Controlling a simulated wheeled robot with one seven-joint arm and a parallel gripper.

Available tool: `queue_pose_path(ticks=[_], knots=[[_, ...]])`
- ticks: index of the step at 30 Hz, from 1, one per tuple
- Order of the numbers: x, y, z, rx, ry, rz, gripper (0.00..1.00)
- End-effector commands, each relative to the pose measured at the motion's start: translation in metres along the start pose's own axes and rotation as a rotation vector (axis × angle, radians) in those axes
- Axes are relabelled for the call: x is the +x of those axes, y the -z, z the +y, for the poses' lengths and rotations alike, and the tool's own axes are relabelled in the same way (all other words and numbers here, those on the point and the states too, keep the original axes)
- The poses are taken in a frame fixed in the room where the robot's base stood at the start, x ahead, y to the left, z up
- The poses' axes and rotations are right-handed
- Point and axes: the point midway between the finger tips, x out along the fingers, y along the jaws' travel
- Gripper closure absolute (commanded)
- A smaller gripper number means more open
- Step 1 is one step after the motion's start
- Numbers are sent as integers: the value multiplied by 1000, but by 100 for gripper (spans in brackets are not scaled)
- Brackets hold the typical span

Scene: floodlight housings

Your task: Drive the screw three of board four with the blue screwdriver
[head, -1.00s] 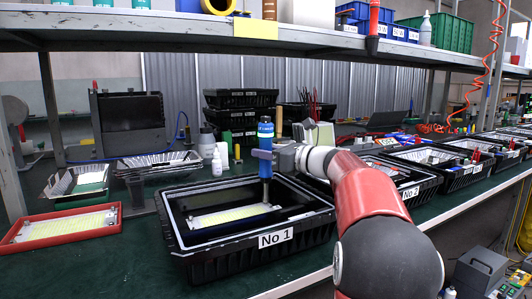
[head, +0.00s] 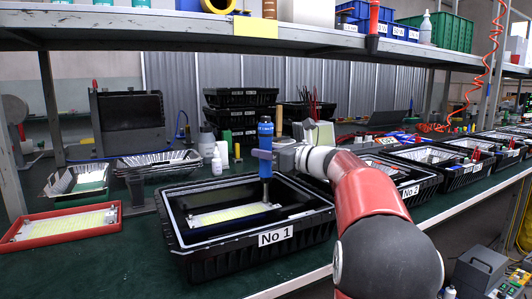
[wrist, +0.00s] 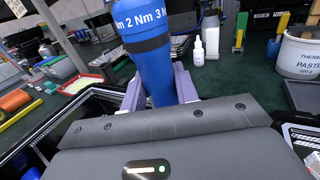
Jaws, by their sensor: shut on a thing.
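My gripper (head: 264,153) is shut on the blue screwdriver (head: 265,133) and holds it upright over the black crate labelled No 1 (head: 190,252). In the wrist view my gripper's fingers (wrist: 160,88) sit on both sides of the screwdriver's blue body (wrist: 148,48), which bears white torque marks. Its shaft points down toward the right end of a pale board (head: 225,217) inside the crate. Whether the tip touches a screw cannot be told. No screw can be made out, and no number shows on the board.
A red-framed panel (head: 62,226) lies left of the crate. Silver housings (head: 78,180) and white bottles (head: 217,163) stand behind it. More crates, one labelled No 2 (head: 409,191), line the bench to the right. A shelf (head: 300,45) spans above.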

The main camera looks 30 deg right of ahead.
Motion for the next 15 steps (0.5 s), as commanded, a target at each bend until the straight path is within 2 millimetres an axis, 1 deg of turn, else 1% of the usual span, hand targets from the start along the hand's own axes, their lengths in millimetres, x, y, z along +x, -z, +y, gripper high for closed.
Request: queue_pose_path(ticks=[15], knots=[[0, 5, 0, 2, -1, 2, 97]])
